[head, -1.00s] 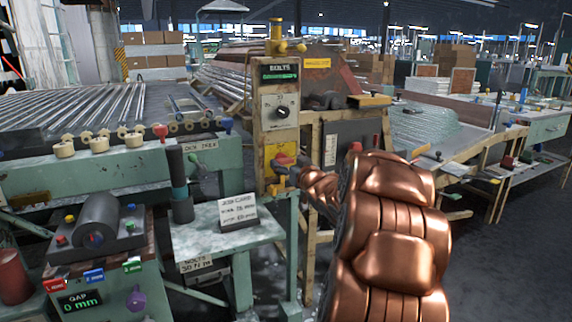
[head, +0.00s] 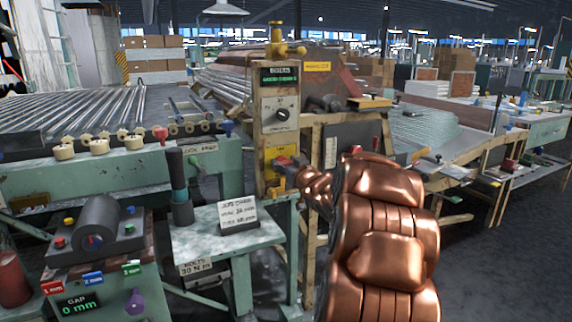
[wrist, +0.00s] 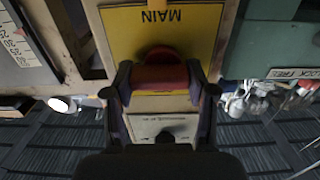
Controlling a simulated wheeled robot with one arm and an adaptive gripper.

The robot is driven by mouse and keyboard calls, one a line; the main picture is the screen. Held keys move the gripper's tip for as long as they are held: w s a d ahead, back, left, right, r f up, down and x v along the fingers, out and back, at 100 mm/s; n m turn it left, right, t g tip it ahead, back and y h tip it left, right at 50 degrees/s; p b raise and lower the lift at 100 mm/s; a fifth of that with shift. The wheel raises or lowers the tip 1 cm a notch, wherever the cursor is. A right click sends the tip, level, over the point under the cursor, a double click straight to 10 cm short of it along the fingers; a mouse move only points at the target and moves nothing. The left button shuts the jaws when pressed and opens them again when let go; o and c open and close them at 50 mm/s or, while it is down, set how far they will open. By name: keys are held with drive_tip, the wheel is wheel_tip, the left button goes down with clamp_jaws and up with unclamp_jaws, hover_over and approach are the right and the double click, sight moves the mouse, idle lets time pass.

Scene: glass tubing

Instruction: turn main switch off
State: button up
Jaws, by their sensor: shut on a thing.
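The main switch is a red handle (wrist: 160,74) on a yellow plate (wrist: 205,30) marked MAIN, which appears upside down in the wrist view. In the head view the red handle (head: 284,160) shows low on the upright control post (head: 275,120), on its yellow plate (head: 281,142). My gripper (wrist: 160,88) has a finger on each side of the red handle and is shut on it. In the head view my gripper (head: 283,178) is at the yellow plate, partly covering the handle. My copper-coloured arm reaches in from the lower right.
A small table (head: 235,238) with a job card (head: 238,214) stands left of the post. A wooden frame (head: 309,200) stands close on the right.

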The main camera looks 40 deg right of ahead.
drive_tip(key=c, duration=0.3)
drive_tip(key=shift+n, duration=0.3)
drive_tip(key=n, duration=0.3)
drive_tip(key=shift+n+b, duration=0.3)
drive_tip(key=n+b, duration=0.1)
drive_tip(key=n, duration=0.3)
drive_tip(key=shift+a+f+n, duration=0.1)
drive_tip(key=shift+n, duration=0.2)
drive_tip(key=n+b, duration=0.2)
drive_tip(key=n, duration=0.3)
drive_tip(key=shift+a, duration=0.1)
drive_tip(key=shift+n+b, duration=0.8)
drive_tip(key=shift+n, duration=1.2)
